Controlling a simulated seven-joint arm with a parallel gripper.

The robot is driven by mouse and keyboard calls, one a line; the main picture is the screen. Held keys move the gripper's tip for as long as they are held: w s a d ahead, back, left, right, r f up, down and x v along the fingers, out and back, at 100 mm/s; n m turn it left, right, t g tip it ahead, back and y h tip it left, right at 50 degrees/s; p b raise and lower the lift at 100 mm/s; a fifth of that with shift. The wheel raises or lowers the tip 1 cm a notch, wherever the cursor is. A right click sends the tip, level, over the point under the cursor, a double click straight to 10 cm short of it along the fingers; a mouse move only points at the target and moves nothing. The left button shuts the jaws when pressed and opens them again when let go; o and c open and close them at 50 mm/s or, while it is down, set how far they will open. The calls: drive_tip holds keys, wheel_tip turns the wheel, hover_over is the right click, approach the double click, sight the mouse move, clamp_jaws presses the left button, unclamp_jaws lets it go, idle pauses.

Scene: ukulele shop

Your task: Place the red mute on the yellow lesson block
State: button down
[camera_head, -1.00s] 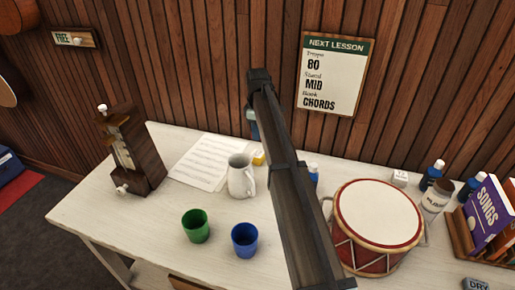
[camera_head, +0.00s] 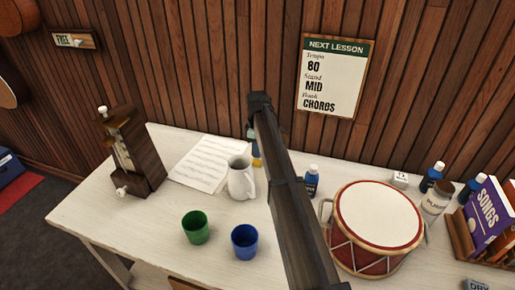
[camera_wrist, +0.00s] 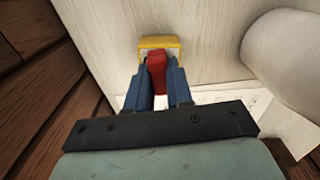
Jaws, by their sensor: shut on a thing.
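The yellow lesson block (camera_wrist: 160,42) sits on the white table, at the top middle of the wrist view. In the head view only a sliver of the yellow block (camera_head: 257,162) shows beside my arm. The red mute (camera_wrist: 157,70) is between the blue fingertips of my gripper (camera_wrist: 158,78), which are shut on it. In the wrist view the mute overlaps the near edge of the block; I cannot tell whether they touch. In the head view my arm hides the mute and most of the gripper.
A white mug (camera_head: 241,178) stands close to the block. A music sheet (camera_head: 202,162) lies to the left. Green cup (camera_head: 195,227) and blue cup (camera_head: 245,241) stand in front. A blue bottle (camera_head: 312,182) and a drum (camera_head: 375,225) are on the right.

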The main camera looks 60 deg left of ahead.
drive_tip(key=c, duration=1)
unclamp_jaws()
wheel_tip(320, 180, up, 12)
drive_tip(key=shift+r, duration=0.1)
